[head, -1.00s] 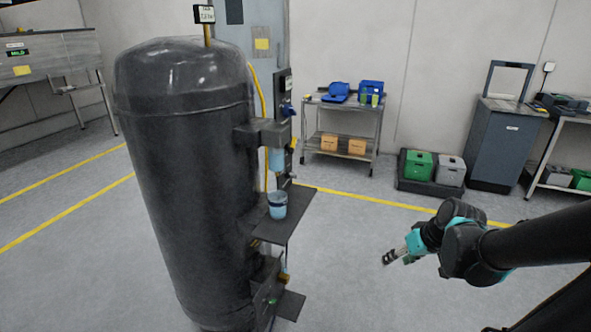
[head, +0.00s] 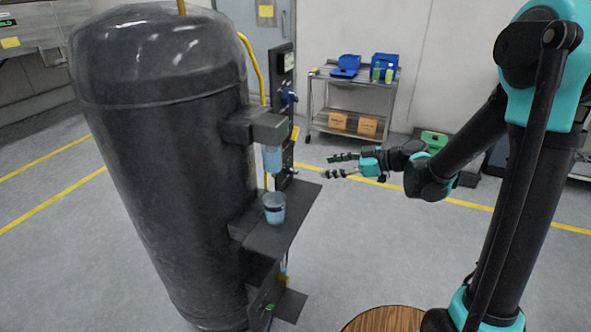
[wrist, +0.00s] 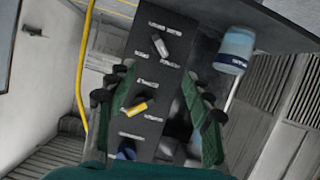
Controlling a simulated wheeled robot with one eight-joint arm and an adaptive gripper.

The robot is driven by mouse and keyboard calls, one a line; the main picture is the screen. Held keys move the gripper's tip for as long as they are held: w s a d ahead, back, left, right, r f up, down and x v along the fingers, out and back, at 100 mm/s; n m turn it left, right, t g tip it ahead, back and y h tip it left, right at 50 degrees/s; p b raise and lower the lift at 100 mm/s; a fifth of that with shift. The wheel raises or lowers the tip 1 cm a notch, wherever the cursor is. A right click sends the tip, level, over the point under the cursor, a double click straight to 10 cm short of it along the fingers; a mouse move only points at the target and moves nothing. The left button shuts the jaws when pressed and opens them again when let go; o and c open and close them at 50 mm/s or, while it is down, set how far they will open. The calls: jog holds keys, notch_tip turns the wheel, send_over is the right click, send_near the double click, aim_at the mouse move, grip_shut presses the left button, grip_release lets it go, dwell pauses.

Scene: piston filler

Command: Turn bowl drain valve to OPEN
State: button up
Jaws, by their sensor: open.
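The dark valve panel (head: 284,115) stands upright beside the big black tank. It carries a blue knob (head: 289,97), a yellow lever (head: 295,133) and a silver lever (head: 291,171). The wrist view appears upside down: the silver lever (wrist: 159,44) is at top, the yellow lever (wrist: 135,108) lower and the blue knob (wrist: 125,151) at bottom. Labels are too blurred to read, so I cannot tell which is the drain valve. A pale blue bowl (head: 272,158) hangs beside the panel. My gripper (head: 329,165) is open and empty, right of the panel, apart from the levers.
A light blue cup (head: 274,208) stands on a dark shelf (head: 282,238) below the bowl. The black tank (head: 160,150) blocks the left. A cart (head: 350,105) stands behind. A round wooden top (head: 385,321) is at bottom.

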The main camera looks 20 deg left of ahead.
aim_at(295, 170)
jog(key=x, duration=1.3)
jog(key=shift+a+f, duration=0.15)
jog(key=shift+a, duration=0.25)
jog(key=shift+c, duration=0.2)
jog(key=c, duration=1.1)
jog(key=shift+w, duration=0.1)
